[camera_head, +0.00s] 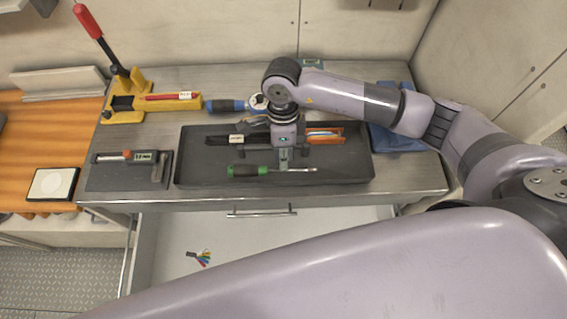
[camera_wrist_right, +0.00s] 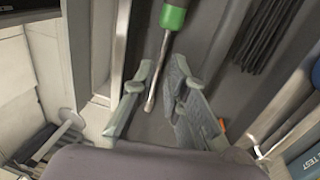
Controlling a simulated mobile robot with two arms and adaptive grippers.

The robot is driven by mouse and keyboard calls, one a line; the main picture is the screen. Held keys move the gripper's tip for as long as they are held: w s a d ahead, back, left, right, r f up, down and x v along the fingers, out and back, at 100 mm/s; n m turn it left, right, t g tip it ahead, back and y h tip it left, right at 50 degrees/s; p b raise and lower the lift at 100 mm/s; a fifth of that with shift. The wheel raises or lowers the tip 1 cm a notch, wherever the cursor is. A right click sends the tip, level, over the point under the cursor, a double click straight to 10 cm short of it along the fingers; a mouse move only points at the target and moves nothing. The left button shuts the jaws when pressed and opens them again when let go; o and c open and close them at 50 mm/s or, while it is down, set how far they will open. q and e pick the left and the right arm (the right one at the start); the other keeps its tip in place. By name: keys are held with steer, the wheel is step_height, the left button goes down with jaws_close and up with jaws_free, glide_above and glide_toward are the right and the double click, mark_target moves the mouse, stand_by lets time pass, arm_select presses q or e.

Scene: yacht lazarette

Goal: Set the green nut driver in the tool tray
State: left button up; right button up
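The green nut driver (camera_head: 250,170) has a green and black handle at the left and a thin metal shaft pointing right. It appears to lie inside the dark tool tray (camera_head: 350,171), along its front side. My right gripper (camera_head: 284,165) reaches down into the tray over the shaft. In the right wrist view the gripper's fingers (camera_wrist_right: 160,66) stand apart on either side of the metal shaft, with gaps visible. The green handle (camera_wrist_right: 172,17) is beyond the fingertips. My left gripper is not in view.
A blue-handled tool (camera_head: 230,106) lies behind. An open drawer (camera_head: 300,225) extends below.

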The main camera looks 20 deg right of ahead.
step_height(320, 180, up, 9)
steer(key=w+b, duration=0.1)
steer(key=b, duration=0.1)
steer(key=shift+w+d+b, duration=0.2)
steer(key=shift+w+b, duration=0.2)
steer(key=shift+f, duration=0.1)
